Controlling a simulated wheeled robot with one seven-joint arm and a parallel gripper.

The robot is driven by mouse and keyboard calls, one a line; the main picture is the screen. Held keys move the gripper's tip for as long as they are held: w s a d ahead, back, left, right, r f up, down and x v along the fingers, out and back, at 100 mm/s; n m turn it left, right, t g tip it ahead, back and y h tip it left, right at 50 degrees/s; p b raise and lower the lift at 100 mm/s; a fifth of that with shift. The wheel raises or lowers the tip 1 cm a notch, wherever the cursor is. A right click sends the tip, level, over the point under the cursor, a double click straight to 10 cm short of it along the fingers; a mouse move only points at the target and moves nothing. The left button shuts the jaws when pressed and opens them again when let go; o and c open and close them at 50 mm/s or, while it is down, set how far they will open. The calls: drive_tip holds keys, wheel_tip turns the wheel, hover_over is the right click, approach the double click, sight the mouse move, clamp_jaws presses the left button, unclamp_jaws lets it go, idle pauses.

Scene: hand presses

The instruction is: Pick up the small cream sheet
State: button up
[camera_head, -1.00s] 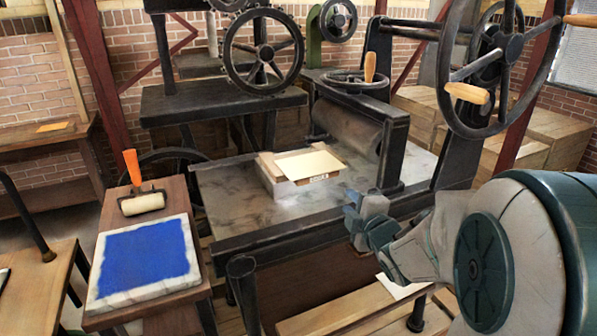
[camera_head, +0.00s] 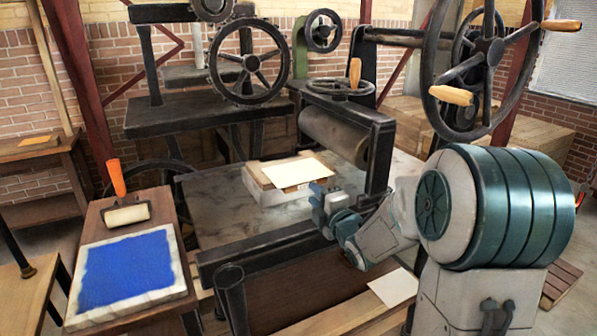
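A second small pale cream sheet (camera_head: 394,287) lies lower, on a wooden surface in front of the press, below my forearm. I cannot tell from the pictures which one the task means. My gripper (camera_head: 318,203) is in front of the block, near the front edge of the bed, apart from both sheets. Its fingers are small and seen at an angle, so their opening is unclear. No sheet shows in it.
The press roller (camera_head: 335,130) and its black frame stand behind and right of the block. A large handwheel (camera_head: 487,55) rises at right. A blue-inked slab (camera_head: 127,268) and a roller with orange handle (camera_head: 126,214) lie on the left stand.

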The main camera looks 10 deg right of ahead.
sight(306, 181)
drive_tip(key=w, duration=0.2)
drive_tip(key=w+p, duration=0.1)
drive_tip(key=shift+w+a+r, duration=0.2)
drive_tip(key=shift+w+r, duration=0.1)
drive_tip(key=shift+w, duration=0.1)
drive_tip(key=shift+w+a, duration=0.15)
drive_tip(key=shift+w, duration=0.35)
clamp_jaws()
